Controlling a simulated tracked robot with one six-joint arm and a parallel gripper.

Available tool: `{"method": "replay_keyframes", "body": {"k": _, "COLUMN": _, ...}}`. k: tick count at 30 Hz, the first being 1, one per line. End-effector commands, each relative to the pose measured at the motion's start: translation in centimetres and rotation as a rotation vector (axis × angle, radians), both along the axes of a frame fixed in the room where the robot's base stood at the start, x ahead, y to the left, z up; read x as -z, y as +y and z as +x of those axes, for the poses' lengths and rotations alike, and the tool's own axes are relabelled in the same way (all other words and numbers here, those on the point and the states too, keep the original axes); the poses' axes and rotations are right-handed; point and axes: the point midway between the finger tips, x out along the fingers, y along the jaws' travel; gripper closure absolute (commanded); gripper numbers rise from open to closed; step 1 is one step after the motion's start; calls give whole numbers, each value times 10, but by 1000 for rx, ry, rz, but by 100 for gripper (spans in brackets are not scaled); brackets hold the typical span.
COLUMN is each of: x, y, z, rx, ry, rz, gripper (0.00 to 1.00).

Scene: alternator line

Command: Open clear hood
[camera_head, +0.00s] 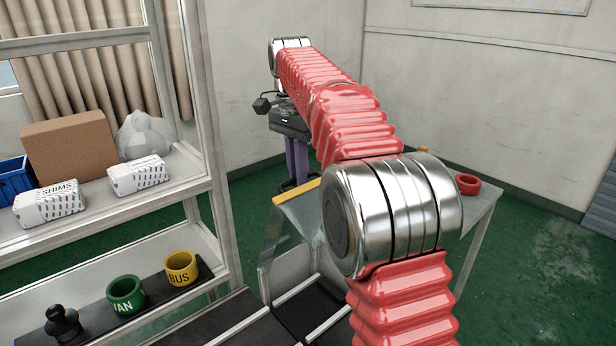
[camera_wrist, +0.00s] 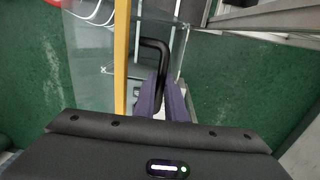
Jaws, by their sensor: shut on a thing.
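The clear hood (camera_head: 290,222) stands on the bench in the head view, behind my arm. A yellow strip (camera_head: 297,191) runs along its top edge. In the wrist view the strip (camera_wrist: 121,50) runs beside a black bent handle (camera_wrist: 154,43). My gripper (camera_wrist: 163,88) has its purple fingers shut on the handle. In the head view my gripper (camera_head: 297,165) is partly hidden by my red arm, just above the yellow strip. The arm also hides the hood's right part. I cannot tell how far the hood is open.
A shelf rack (camera_head: 130,207) at left bears a cardboard box (camera_head: 68,146), two SHIMS packs, a green ring (camera_head: 126,296) and a yellow ring (camera_head: 180,268). A grey table (camera_head: 482,205) at right holds a red ring (camera_head: 467,184). Green floor is free at far right.

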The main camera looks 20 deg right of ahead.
Motion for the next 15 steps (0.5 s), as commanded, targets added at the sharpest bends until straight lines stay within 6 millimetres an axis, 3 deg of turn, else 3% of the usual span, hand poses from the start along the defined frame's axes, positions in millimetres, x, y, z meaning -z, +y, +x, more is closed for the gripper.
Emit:
{"method": "replay_keyframes", "body": {"k": 9, "x": 3, "y": -3, "z": 2, "rx": 4, "ry": 1, "rz": -8, "gripper": 100}}
{"method": "replay_keyframes", "body": {"k": 10, "x": 3, "y": -3, "z": 2, "rx": 4, "ry": 0, "rz": -8, "gripper": 87}}
{"method": "replay_keyframes", "body": {"k": 15, "x": 2, "y": -2, "z": 1, "rx": 2, "ry": 0, "rz": -6, "gripper": 75}}
